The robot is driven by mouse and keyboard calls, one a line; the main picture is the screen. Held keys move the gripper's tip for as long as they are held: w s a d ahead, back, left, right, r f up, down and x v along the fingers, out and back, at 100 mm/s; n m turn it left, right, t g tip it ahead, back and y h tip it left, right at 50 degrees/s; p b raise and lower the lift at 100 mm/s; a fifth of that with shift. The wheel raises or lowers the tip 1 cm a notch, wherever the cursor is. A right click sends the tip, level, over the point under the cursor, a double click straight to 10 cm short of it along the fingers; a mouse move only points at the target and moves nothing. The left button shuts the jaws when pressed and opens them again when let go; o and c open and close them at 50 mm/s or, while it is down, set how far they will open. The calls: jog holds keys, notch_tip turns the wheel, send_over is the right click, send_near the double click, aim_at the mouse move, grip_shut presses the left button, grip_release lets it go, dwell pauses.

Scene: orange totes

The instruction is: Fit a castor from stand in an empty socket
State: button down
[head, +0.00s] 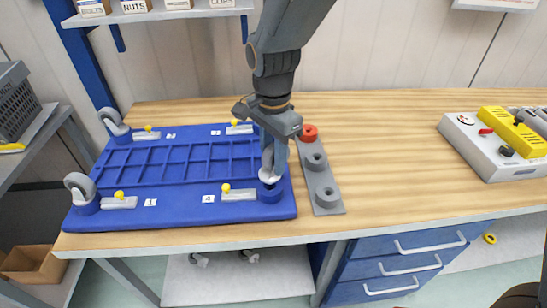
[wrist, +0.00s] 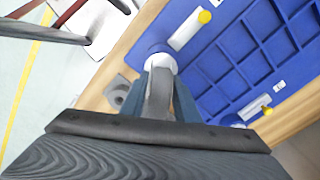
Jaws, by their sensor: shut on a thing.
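My gripper (head: 273,150) points down over the near right corner of the blue frame (head: 180,213). It is shut on a castor (head: 269,176), with its fingers either side of the grey wheel. In the wrist view the castor (wrist: 159,92) has its white collar at the blue corner socket (wrist: 150,50); I cannot tell if it is seated. That socket (head: 271,193) is directly below the castor in the head view. Castors stand in the far left (head: 113,121) and near left (head: 80,186) corners. The far right corner is hidden by my gripper. The grey stand (head: 329,197) is right of the frame.
Grey latches with yellow knobs (head: 227,188) lie beside the corners. A red piece (head: 309,133) is at the stand's far end. A grey control box (head: 480,148) stands at the right. Bare wooden tabletop (head: 385,165) lies between stand and box.

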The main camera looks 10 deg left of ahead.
aim_at(273, 145)
jog(key=shift+f, duration=0.1)
jog(key=shift+f, duration=0.35)
jog(key=shift+f+b, duration=0.45)
jog(key=shift+f, duration=1)
dwell(0.4)
jog(key=c, duration=1.3)
grip_release()
jog(key=shift+r+b, duration=0.9)
jog(key=shift+r, duration=3)
